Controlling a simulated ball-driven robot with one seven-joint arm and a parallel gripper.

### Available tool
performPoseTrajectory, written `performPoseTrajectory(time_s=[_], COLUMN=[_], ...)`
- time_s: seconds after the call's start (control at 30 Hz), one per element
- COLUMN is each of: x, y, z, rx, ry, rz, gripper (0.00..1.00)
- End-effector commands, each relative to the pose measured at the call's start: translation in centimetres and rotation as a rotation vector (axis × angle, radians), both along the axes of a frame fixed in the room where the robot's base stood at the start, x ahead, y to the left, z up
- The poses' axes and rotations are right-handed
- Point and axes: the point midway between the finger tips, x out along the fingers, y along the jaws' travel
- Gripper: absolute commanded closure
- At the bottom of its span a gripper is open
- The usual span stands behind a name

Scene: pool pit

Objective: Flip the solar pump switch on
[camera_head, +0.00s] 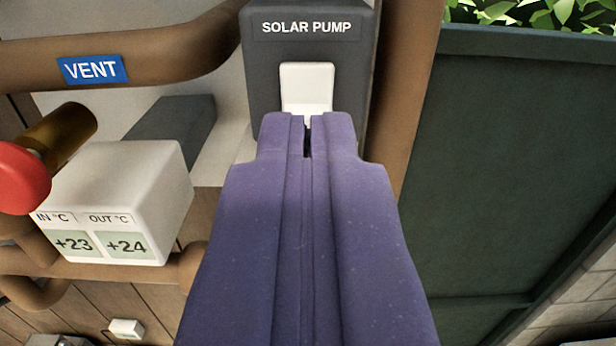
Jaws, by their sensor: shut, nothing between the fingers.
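The solar pump switch is a dark grey box (261,70) with a "SOLAR PUMP" label and a white rocker (307,85). It sits at the top centre of the view. My purple gripper (307,125) is shut and empty, pointing up at the box. Its fingertips overlap the lower edge of the white rocker in the picture. I cannot tell whether they touch it. The lower part of the rocker and of the box is hidden behind the fingers.
A brown pipe with a blue "VENT" label (92,69) runs at upper left. Below are a red-handled brass valve (24,178) and a white temperature display (115,200) reading +23 and +24. A brown vertical pipe (405,95) and a dark green panel (510,150) stand on the right.

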Motion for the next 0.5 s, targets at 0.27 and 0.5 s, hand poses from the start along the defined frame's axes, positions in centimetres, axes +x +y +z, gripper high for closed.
performPoseTrajectory(time_s=[0.27,0.5], x=[-5.7,-8.7], y=[-0.1,0.0], z=[0.2,0.5], rx=[-0.001,-0.001], ry=[-0.005,-0.004], rz=[-0.002,-0.001], gripper=[1.00,1.00])
